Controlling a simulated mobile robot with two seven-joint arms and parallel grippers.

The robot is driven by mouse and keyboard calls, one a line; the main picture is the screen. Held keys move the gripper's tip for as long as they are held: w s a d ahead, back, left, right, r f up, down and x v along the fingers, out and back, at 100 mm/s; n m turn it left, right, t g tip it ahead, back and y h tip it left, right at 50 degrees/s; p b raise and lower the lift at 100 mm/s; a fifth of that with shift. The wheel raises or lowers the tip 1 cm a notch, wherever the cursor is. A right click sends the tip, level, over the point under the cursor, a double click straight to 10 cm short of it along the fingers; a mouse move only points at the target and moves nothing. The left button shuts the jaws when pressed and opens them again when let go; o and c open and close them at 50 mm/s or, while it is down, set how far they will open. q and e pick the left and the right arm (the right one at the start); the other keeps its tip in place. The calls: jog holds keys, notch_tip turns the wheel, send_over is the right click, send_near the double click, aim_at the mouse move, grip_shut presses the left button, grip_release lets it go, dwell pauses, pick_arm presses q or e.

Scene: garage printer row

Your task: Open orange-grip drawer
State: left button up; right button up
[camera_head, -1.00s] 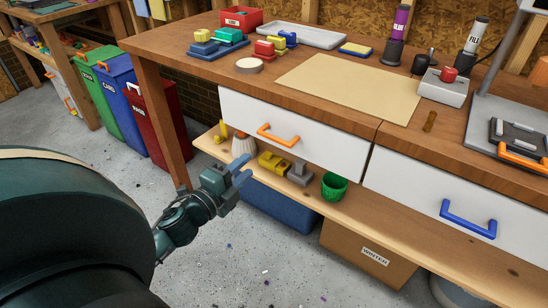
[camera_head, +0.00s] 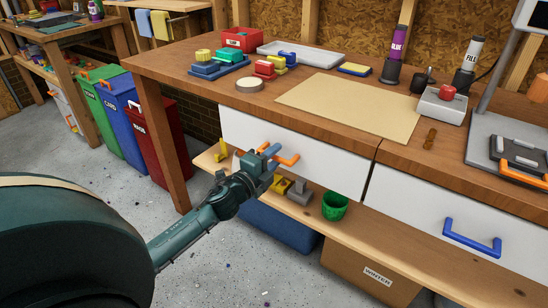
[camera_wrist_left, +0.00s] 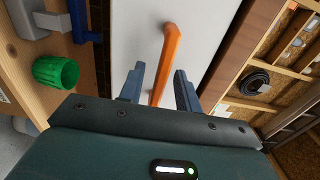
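The white drawer (camera_head: 330,165) with the orange grip (camera_head: 288,160) is in the workbench front, left of the drawer with the blue grip (camera_head: 472,238). It looks shut. My left gripper (camera_head: 268,156) is at the left part of the orange grip and hides some of it in the head view. In the left wrist view my gripper's two fingers (camera_wrist_left: 160,88) are apart, with the orange grip (camera_wrist_left: 168,55) running between them. I cannot tell whether either finger touches it. My right gripper is not in view.
Below the drawer a wooden shelf (camera_head: 400,240) holds a green pot (camera_head: 334,206), a yellow object and grey blocks. A blue bin (camera_head: 275,225) and a cardboard WINTER box (camera_head: 350,268) stand underneath. A red bin (camera_head: 158,135) stands left, beyond the bench leg (camera_head: 162,145).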

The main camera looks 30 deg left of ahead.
pick_arm(q)
jog(key=shift+w, duration=0.15)
grip_shut()
dwell(0.4)
